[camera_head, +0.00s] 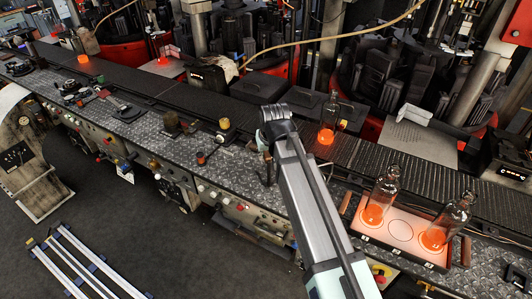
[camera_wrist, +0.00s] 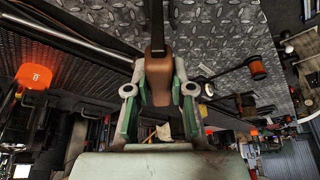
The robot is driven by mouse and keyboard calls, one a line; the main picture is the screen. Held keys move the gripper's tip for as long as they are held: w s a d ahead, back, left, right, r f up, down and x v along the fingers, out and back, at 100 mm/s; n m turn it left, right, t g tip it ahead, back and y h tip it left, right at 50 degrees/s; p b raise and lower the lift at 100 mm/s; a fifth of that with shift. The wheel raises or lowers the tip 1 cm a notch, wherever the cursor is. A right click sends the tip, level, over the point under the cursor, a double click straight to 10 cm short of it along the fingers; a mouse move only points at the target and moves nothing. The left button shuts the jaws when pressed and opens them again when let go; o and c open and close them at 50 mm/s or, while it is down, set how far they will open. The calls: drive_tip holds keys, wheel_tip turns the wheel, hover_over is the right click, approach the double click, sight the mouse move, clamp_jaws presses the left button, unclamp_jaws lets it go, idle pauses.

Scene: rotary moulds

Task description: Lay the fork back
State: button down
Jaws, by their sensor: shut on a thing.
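My gripper (camera_wrist: 158,98) is shut on the fork (camera_wrist: 158,72) in the wrist view. Its green-edged fingers sit on either side of the brown handle.
The diamond-plate bench (camera_head: 225,165) runs beside a dark conveyor (camera_head: 270,128). A glowing bottle (camera_head: 328,120) stands on the conveyor. Two more bottles stand on a lit plate (camera_head: 400,248) at right, with an empty circle between them. A yellow-topped knob (camera_head: 224,124) rises left of my arm.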

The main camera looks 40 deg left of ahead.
drive_tip(key=shift+f, duration=0.15)
drive_tip(key=c, duration=1)
unclamp_jaws()
drive_tip(key=b+v, duration=0.2)
drive_tip(key=v, duration=1)
drive_tip(key=shift+b, duration=0.4)
